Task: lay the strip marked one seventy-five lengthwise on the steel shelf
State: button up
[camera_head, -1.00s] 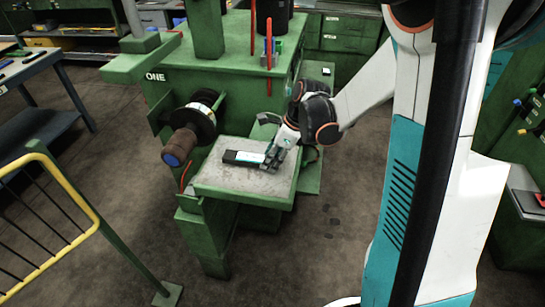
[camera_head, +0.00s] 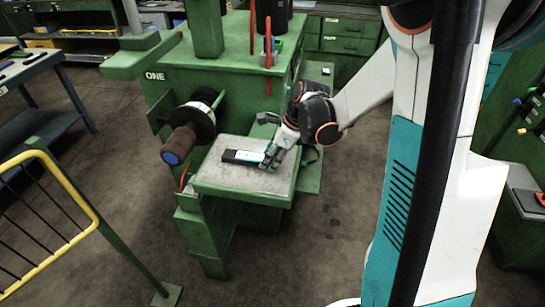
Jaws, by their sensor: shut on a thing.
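A dark strip with a pale label (camera_head: 232,156) lies flat on, or just above, the steel shelf (camera_head: 225,178); I cannot tell which. Its long side runs roughly left to right along the shelf. The marking on its label is too small to read. The shelf is a grey plate in a green frame at the front of the green machine. My gripper (camera_head: 270,157) is shut on the right end of the strip and hides that end. The gripper comes in from the upper right.
A spindle with a brown, blue-tipped handle (camera_head: 180,147) sticks out left of the shelf. The green machine marked ONE (camera_head: 215,90) rises behind it. A yellow railing (camera_head: 65,178) and a blue table (camera_head: 35,75) stand at the left. The front part of the shelf is bare.

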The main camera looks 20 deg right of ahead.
jog(key=shift+s+f, duration=0.35)
jog(key=shift+f, duration=0.15)
jog(key=o, duration=1.1)
jog(key=shift+w, duration=0.1)
jog(key=shift+o, duration=0.9)
jog(key=shift+w+f, duration=0.25)
jog(key=shift+w, duration=0.05)
jog(key=shift+s+d+r, duration=0.1)
jog(key=shift+r, duration=0.1)
jog(key=shift+r, duration=0.1)
